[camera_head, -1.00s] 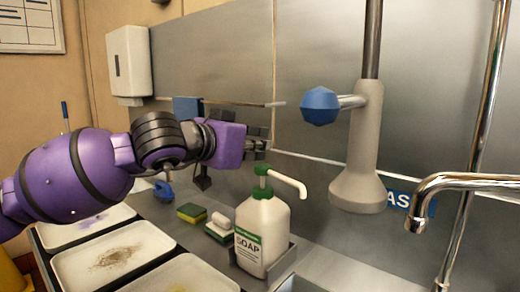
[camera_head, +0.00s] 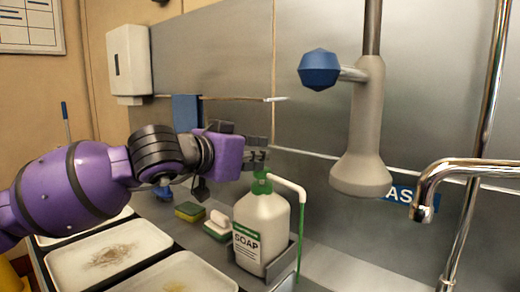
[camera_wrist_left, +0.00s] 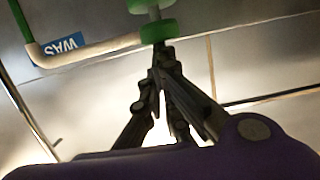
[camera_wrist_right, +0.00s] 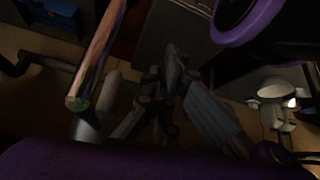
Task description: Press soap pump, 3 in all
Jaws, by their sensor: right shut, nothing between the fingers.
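The white soap bottle (camera_head: 262,228) with a green label stands upright in a grey holder (camera_head: 292,262). Its green pump head (camera_head: 262,174) sits low, close to the collar, and a green stream of soap (camera_head: 301,232) hangs from the white spout (camera_head: 288,185). My purple left gripper (camera_head: 260,156) is over the pump with fingertips together on or just above its top. In the left wrist view its shut fingers (camera_wrist_left: 158,72) meet at the green pump (camera_wrist_left: 157,30). My right gripper (camera_wrist_right: 172,58) is shut and empty in the right wrist view, away from the bottle.
Several trays (camera_head: 110,256) are at the lower left. A hanging grey fixture with a blue knob (camera_head: 319,70) and a chrome tap (camera_head: 450,170) stand to the right.

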